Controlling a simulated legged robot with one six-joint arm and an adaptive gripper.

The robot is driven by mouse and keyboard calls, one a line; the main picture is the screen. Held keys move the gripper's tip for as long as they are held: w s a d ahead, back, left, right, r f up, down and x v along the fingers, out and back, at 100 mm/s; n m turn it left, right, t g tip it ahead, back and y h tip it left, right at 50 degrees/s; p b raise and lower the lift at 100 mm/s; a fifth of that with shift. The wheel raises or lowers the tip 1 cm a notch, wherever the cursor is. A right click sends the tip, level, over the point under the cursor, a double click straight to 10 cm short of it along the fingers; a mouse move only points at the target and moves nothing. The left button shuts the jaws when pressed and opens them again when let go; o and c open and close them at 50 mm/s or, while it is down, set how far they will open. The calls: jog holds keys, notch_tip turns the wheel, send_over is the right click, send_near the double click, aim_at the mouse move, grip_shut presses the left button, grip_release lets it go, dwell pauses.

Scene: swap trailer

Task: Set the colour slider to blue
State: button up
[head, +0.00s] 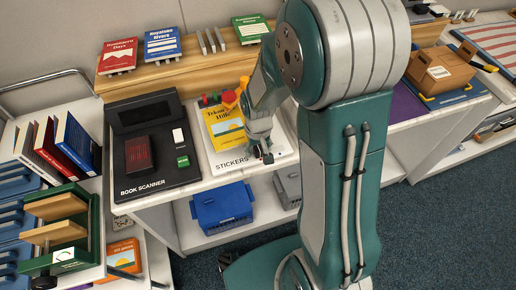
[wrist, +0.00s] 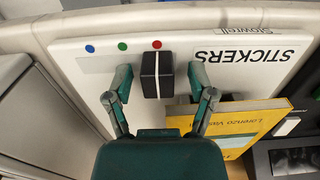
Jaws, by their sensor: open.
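The colour slider is a black knob (wrist: 150,76) with a white line on the white STICKERS panel (wrist: 86,66). In the wrist view, the knob is below the red dot (wrist: 157,44). The green dot (wrist: 122,46) and blue dot (wrist: 90,48) lie in a row to its left. My gripper (wrist: 160,78) is open, with one finger on each side of the knob; gaps show between the fingers and the knob. In the head view, my gripper (head: 263,156) is low over the panel's front, and the knob is hidden there.
A yellow book (wrist: 255,118) lies on the panel beside my gripper; the head view also shows it (head: 226,131). The black book scanner (head: 178,158) stands left of the panel. A wooden shelf with books (head: 190,68) runs behind. A blue crate (head: 222,208) sits below.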

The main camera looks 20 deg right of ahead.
aim_at(280, 148)
grip_shut()
jog(key=shift+d, duration=3.25)
jog(key=shift+a, duration=0.1)
grip_release()
jog(key=shift+d, duration=0.25)
